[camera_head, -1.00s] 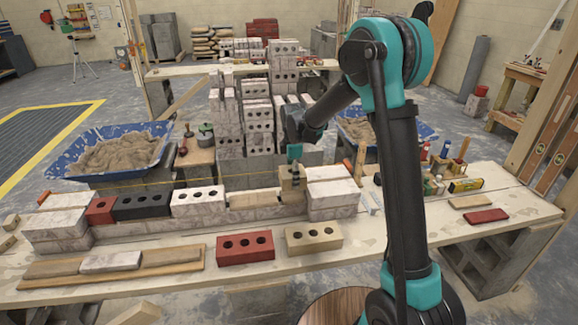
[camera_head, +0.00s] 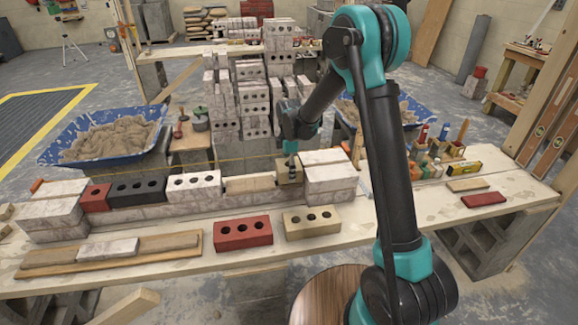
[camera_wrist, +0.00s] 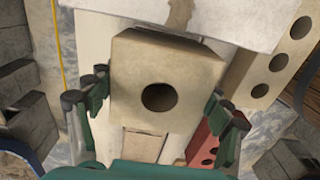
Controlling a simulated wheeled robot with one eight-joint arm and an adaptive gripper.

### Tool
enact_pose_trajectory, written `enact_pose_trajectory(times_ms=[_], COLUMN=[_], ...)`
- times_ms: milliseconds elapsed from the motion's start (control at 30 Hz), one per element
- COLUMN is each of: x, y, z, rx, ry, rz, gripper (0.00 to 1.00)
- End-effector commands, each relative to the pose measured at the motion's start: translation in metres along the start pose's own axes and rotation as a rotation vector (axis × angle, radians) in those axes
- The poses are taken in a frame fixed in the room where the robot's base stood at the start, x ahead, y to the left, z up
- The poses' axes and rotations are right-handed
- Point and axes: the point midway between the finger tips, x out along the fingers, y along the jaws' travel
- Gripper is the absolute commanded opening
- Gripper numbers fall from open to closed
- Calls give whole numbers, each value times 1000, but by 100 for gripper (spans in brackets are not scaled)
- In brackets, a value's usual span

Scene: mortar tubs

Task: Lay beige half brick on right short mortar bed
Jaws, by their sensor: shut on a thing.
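My gripper (camera_head: 290,156) is shut on the beige half brick (camera_head: 289,172), with its fingers on two opposite sides. In the wrist view the half brick (camera_wrist: 190,65) shows one round hole and sits between the green-padded fingers (camera_wrist: 160,108). It is at the right end of the wall course, beside the white block stack (camera_head: 331,180). The right short mortar bed is hidden under or behind the half brick; I cannot tell whether the brick touches it. A pale beige strip (camera_head: 249,183) lies to its left on the course.
Left along the course are a white brick (camera_head: 194,186), a black brick (camera_head: 137,190) and a red brick (camera_head: 96,197). A red brick (camera_head: 242,232) and a beige brick (camera_head: 312,222) lie in front on the bench. A taut yellow line runs behind the course.

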Motion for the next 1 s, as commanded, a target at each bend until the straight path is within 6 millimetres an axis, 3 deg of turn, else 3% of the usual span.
enact_pose_trajectory(times_ms=[1000], x=[7], y=[0], z=[0], rx=[0], ry=[0], rz=[0], gripper=[19])
